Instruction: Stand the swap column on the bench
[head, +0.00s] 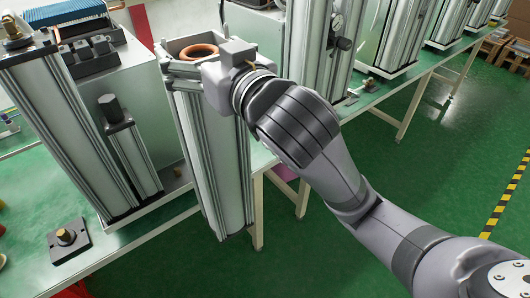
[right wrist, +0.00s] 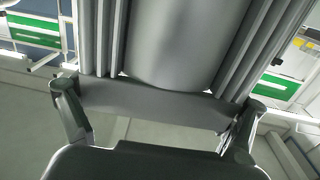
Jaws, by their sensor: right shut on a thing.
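The swap column (head: 218,165) is a tall grey metal column with an orange ring (head: 198,51) in its open top. It hangs nearly upright, slightly tilted in the head view. My right gripper (head: 172,68) is shut on its upper end. In the right wrist view, the fingers of my right gripper (right wrist: 157,105) sit on both sides of the column (right wrist: 180,45). In the head view, the column's lower end overlaps the front edge of the green bench (head: 135,237) and shows below it; I cannot tell its height exactly. My left gripper is not in view.
A machine with tall columns (head: 62,125) and a shorter column (head: 134,155) stands left on the bench. A dark square plate with a brass fitting (head: 67,240) lies near the front. More column machines (head: 310,45) stand behind. Bare bench shows around the plate; green floor (head: 440,130) is open at right.

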